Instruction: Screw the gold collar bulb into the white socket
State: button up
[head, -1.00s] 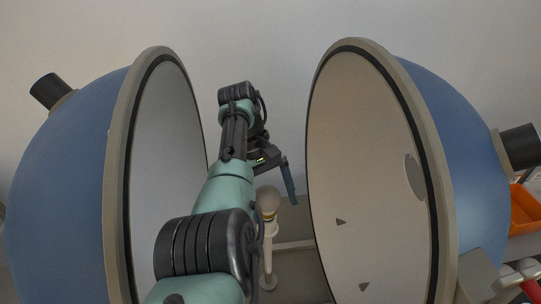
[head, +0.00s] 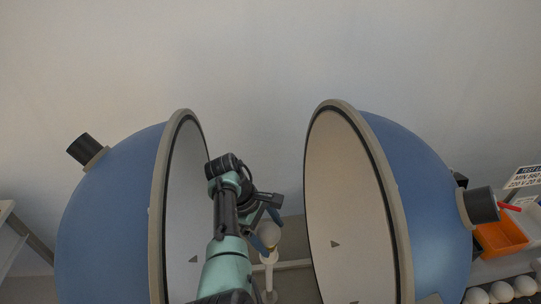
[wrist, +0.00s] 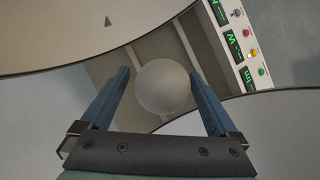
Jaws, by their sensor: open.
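A frosted round bulb (head: 269,234) stands upright on top of a slim white post with the white socket (head: 269,259), between the two open sphere halves. The bulb's collar is hard to make out now, and whether it is seated in the socket cannot be told. My gripper (head: 268,231) is open at the bulb, partly in front of it. In the wrist view my gripper (wrist: 163,84) has one blue finger on each side of the pale globe (wrist: 163,87), with gaps showing beside it.
A blue half sphere (head: 110,220) stands on the left and another (head: 385,190) on the right, their rims close to my arm. An orange bin (head: 503,238) and several white bulbs (head: 503,291) are at the far right. A panel with green displays (wrist: 236,45) shows in the wrist view.

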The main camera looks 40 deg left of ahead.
jog(key=n+p, duration=0.1)
jog(key=n+t+y+p, duration=0.1)
jog(key=n+p, duration=0.3)
jog(key=shift+a+r, duration=0.15)
jog(key=shift+r, duration=0.25)
jog(key=n+y+p, duration=0.1)
jog(key=n+p, duration=0.1)
jog(key=n, duration=0.1)
jog(key=shift+a+f+t+y+p, duration=0.1)
jog(key=shift+t+y+p, duration=0.2)
jog(key=shift+t+p, duration=0.1)
jog(key=n+p, duration=0.1)
jog(key=n, duration=0.1)
jog(key=n+y+p, duration=0.1)
jog(key=shift+a+f+n+y, duration=0.2)
jog(key=shift+n+y, duration=0.1)
jog(key=shift+n, duration=0.1)
jog(key=n, duration=0.1)
jog(key=n+y, duration=0.1)
jog(key=n, duration=0.1)
jog(key=shift+a+p, duration=0.25)
jog(key=shift+p, duration=0.05)
jog(key=shift+c, duration=0.3)
